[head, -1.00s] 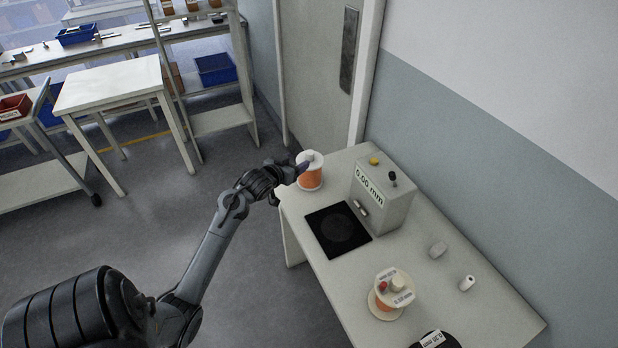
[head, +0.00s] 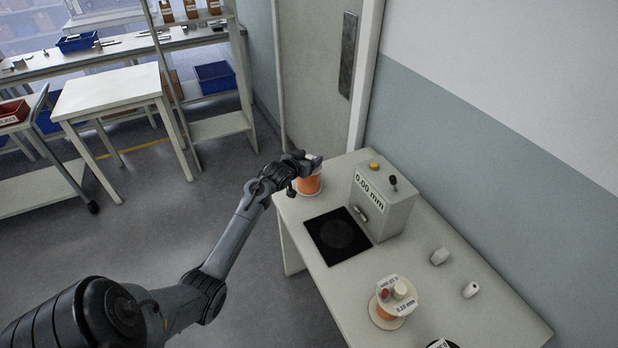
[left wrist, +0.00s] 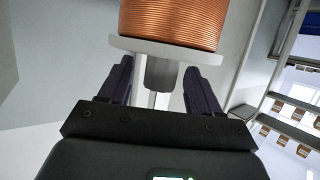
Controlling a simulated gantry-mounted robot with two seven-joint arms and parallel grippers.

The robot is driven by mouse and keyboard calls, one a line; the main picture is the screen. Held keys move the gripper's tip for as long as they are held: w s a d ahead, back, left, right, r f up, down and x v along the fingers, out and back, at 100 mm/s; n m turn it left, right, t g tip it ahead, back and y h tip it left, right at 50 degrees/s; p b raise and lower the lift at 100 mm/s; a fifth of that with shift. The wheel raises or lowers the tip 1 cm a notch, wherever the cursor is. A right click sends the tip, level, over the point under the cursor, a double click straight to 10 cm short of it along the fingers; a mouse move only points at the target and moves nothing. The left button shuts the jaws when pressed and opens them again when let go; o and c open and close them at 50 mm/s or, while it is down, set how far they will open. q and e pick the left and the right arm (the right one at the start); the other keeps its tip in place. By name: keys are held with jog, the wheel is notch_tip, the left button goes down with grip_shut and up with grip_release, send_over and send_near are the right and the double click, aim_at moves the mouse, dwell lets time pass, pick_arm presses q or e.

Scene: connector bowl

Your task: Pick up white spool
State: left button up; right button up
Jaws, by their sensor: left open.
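A spool with white flanges and orange-copper wire (head: 309,183) stands upright at the far left end of the table. My left gripper (head: 313,161) is at its top and hides most of the upper flange in the head view. In the left wrist view the copper winding (left wrist: 170,26) and a white flange (left wrist: 165,50) fill the top. A grey stub (left wrist: 160,75) on that flange shows between the two dark fingers of my open left gripper (left wrist: 158,88). I cannot tell whether the fingers touch it. My right gripper is not in view.
A grey gauge box reading 0.00 mm (head: 382,203) and a black pad (head: 338,235) stand close to the spool on the white table (head: 420,270). Two small pale pieces lie at the right. A wall borders the table.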

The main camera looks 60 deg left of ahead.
pick_arm(q)
grip_shut()
dwell(0.4)
dwell(1.0)
jog(key=shift+r, duration=0.15)
